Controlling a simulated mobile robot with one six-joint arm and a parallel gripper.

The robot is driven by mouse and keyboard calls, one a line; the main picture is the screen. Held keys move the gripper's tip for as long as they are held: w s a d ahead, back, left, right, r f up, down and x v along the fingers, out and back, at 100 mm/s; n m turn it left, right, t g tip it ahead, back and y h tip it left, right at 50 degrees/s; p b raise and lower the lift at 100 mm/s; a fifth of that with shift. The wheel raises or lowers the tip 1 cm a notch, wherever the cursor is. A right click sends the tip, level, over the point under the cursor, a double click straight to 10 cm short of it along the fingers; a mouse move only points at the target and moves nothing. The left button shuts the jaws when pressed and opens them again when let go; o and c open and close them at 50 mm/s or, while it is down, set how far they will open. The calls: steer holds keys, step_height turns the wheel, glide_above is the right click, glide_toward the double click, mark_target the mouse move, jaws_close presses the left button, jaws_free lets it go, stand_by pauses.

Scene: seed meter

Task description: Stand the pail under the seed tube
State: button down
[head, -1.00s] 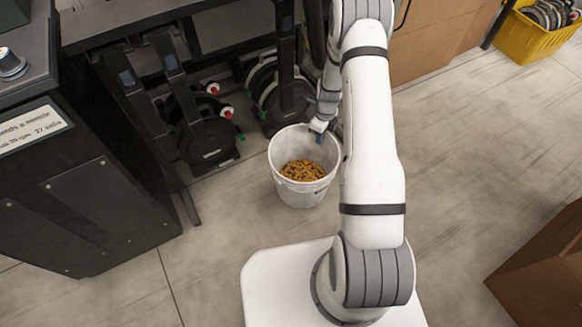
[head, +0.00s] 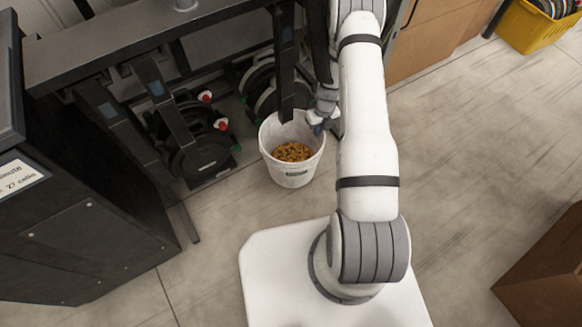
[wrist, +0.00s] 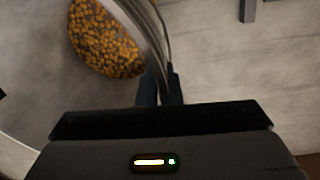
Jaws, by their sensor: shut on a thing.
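The white pail (head: 292,174) holds orange-brown seeds (head: 292,152) and stands upright or nearly so; whether its base touches the floor I cannot tell. My gripper (head: 318,128) is shut on the pail's right rear rim. In the wrist view my gripper (wrist: 160,88) pinches the pail's rim (wrist: 150,35), with the seeds (wrist: 105,40) to the left. A dark seed tube (head: 284,75) slopes down from the bench. Its lower end overlaps the back of the pail's mouth in the head view; the height gap is unclear.
Other dark tubes (head: 160,95) and round black seed units (head: 200,155) stand left of the pail. A black cabinet (head: 80,235) is at the left. A yellow crate (head: 537,25) and a brown box (head: 545,265) are at the right. Floor between is clear.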

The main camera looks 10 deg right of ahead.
mark_target(316, 143)
steer(key=shift+w, duration=0.3)
steer(key=shift+w+a+f, duration=0.1)
steer(key=shift+w+f, duration=0.1)
steer(key=shift+f, duration=0.05)
steer(key=shift+f+b, duration=1.85)
steer(key=shift+f, duration=2.8)
steer(key=shift+f, duration=0.2)
steer(key=c, duration=1.6)
jaws_free()
